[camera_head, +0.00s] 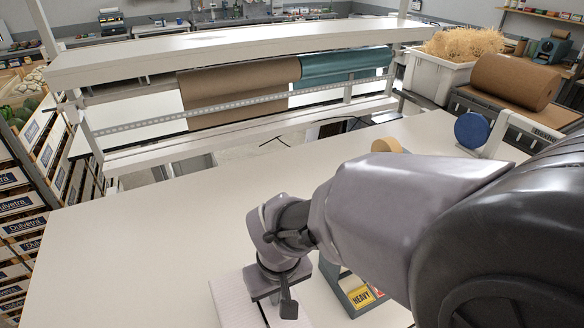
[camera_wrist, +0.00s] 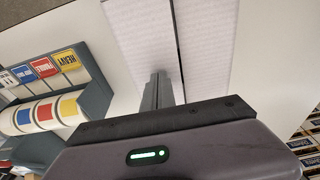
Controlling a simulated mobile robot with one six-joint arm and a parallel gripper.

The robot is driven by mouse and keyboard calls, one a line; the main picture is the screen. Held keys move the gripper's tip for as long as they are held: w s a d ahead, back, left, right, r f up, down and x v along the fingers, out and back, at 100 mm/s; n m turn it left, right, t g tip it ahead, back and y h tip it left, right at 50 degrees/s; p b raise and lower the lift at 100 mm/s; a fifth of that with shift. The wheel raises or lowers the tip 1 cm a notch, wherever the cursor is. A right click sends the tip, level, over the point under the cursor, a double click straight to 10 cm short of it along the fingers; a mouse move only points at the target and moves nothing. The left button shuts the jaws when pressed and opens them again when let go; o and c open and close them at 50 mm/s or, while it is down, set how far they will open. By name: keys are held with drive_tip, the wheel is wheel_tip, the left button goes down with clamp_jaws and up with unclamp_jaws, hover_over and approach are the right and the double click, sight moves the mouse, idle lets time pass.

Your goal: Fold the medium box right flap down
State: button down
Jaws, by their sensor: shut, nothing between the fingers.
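The medium box (camera_head: 236,303) shows as a pale, white-looking surface at the bottom of the head view, partly hidden by my gripper and cut off by the frame edge. In the wrist view two pale panels lie side by side with a narrow dark gap between them, a left panel (camera_wrist: 138,40) and a right panel (camera_wrist: 208,45). They look like box flaps, but I cannot tell which is the right flap. In the head view my gripper (camera_head: 288,303) is low at the box; contact is unclear.
A grey label dispenser (camera_wrist: 90,90) with coloured label rolls stands close beside the box. It also shows in the head view (camera_head: 345,285). A tan tape roll (camera_head: 386,146), a blue disc (camera_head: 471,131) and a white bin of shredded paper (camera_head: 425,78) are farther back. The table's left is clear.

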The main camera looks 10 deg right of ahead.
drive_tip(key=shift+f+b, duration=0.35)
idle(0.4)
wheel_tip(320, 180, up, 9)
drive_tip(key=p, duration=0.7)
drive_tip(key=shift+p, duration=0.3)
drive_tip(key=d+f+m+b, duration=0.1)
drive_tip(key=b, duration=0.3)
drive_tip(key=s+d+f+m+t+b, duration=0.1)
drive_tip(key=d+b, duration=0.1)
drive_tip(key=b, duration=0.1)
drive_tip(key=shift+s+d+f+m+y+b, duration=0.1)
drive_tip(key=shift+f+m+y+b, duration=0.05)
drive_tip(key=shift+m+y+b, duration=0.2)
drive_tip(key=s+d+f+m+t+b, duration=0.1)
drive_tip(key=s+b, duration=0.1)
drive_tip(key=b, duration=0.1)
drive_tip(key=s+d+f+m+t+b, duration=0.1)
drive_tip(key=s+d+m+b, duration=0.1)
drive_tip(key=s+b, duration=0.1)
drive_tip(key=s+d+f+m+t+b, duration=0.1)
drive_tip(key=s+m+b, duration=0.1)
drive_tip(key=b, duration=0.2)
drive_tip(key=shift+s+d+f+y+b, duration=0.25)
drive_tip(key=shift+s+d+y+b, duration=0.05)
drive_tip(key=shift+s+d+y, duration=0.1)
drive_tip(key=shift+d+r, duration=0.1)
drive_tip(key=shift+d, duration=0.05)
